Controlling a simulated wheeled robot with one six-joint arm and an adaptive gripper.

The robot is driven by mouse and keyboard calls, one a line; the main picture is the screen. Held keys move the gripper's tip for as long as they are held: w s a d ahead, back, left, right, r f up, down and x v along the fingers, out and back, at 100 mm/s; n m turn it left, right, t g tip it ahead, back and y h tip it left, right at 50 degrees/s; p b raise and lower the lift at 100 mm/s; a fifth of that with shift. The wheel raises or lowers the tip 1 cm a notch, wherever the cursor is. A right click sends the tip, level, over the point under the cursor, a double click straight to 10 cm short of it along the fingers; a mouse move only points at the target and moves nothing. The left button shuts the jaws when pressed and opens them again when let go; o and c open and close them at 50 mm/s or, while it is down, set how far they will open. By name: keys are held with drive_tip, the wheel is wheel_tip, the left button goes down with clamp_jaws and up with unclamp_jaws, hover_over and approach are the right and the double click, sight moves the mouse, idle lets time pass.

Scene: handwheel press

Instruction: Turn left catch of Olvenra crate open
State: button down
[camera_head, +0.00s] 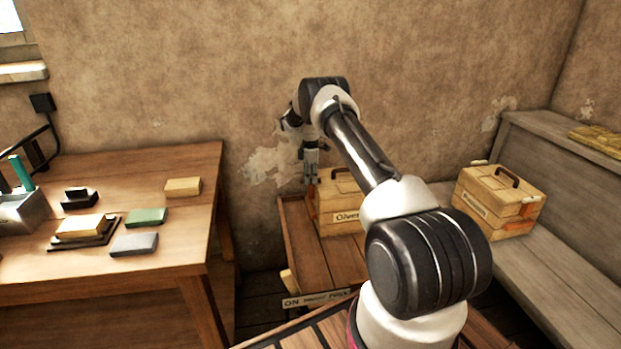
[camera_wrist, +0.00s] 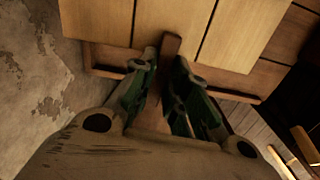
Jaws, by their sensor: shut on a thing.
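The Olvenra crate (camera_head: 340,222) is a pale wooden box with a label starting "Olven" on its front. It stands on a low wooden table, partly hidden behind my arm. My gripper (camera_head: 311,178) points down at the crate's left end. In the wrist view my gripper (camera_wrist: 166,80) is shut on the left catch (camera_wrist: 171,46), a narrow brown wooden bar between the green-lined fingers. The bar's upper end overlaps the edge of the crate's planked top (camera_wrist: 228,30). The rest of the catch is hidden between the fingers.
A second labelled crate (camera_head: 497,205) with a dark handle stands on the grey bench (camera_head: 560,265) at right. The workbench (camera_head: 160,255) at left holds several coloured blocks. The low table (camera_head: 310,262) has bare planks in front of the crate. The wall is close behind.

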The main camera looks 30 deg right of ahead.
drive_tip(key=m, duration=0.8)
drive_tip(key=shift+m, duration=0.3)
drive_tip(key=m, duration=0.4)
drive_tip(key=shift+m, duration=2.1)
drive_tip(key=c, duration=1.4)
unclamp_jaws()
wheel_tip(320, 180, up, 12)
